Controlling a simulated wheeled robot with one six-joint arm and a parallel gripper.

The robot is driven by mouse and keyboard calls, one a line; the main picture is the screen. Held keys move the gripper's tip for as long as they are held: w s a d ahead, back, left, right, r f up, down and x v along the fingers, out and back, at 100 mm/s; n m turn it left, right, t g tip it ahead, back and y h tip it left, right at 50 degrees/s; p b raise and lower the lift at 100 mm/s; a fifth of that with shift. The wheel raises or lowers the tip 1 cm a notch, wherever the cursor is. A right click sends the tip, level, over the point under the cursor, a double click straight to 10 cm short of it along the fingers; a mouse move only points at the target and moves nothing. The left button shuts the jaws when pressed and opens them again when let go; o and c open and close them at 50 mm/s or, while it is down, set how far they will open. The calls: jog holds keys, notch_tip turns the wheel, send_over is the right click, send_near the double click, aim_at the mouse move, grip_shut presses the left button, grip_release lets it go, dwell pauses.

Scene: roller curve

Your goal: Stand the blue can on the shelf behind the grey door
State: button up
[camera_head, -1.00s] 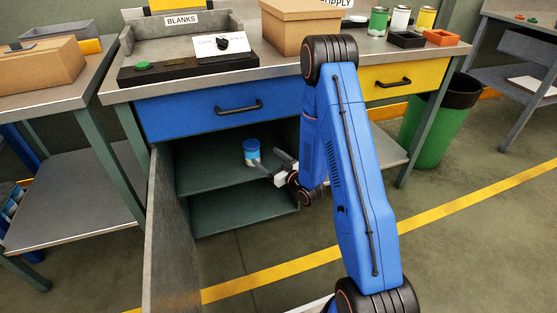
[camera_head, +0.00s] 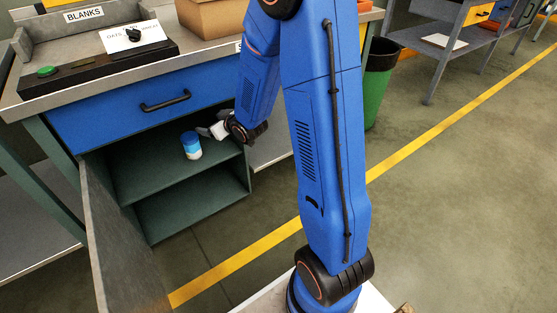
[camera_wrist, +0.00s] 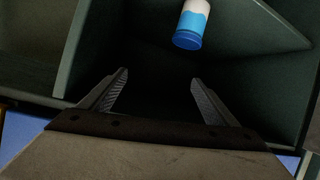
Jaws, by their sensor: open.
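The blue can (camera_head: 191,145), with a white and light-blue side, stands upright on the upper shelf (camera_head: 150,180) inside the cabinet. The grey door (camera_head: 112,240) is swung open at the left of the cabinet. My gripper (camera_head: 204,131) is just right of the can at the cabinet opening, its jaws apart. In the wrist view my gripper (camera_wrist: 160,88) is open with nothing between its fingers. That view shows the can (camera_wrist: 192,24) upside down, beyond the fingertips and apart from them. Its far end is cut off by the picture edge.
A blue drawer (camera_head: 160,103) with a black handle is shut above the opening. The worktop (camera_head: 190,68) holds a black control panel and a cardboard box (camera_head: 212,16). A lower shelf (camera_head: 185,212) is empty. A green bin (camera_head: 376,85) stands to the right; the floor ahead is clear.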

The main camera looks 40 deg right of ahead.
jog(key=s+d+r+m+g+h, duration=0.1)
jog(key=s+d+r+g+h, duration=0.1)
jog(key=s+r, duration=0.55)
jog(key=s+a+r+m+g, duration=0.1)
jog(key=s+r+g, duration=0.2)
jog(key=s, duration=1.4)
jog(key=s+a+r+m+g, duration=0.1)
jog(key=s+r+g, duration=0.2)
jog(key=s, duration=1.5)
jog(key=shift+s+a+r+m, duration=0.15)
jog(key=shift+s+r+m, duration=0.25)
jog(key=shift+r, duration=0.15)
jog(key=shift+w, duration=0.1)
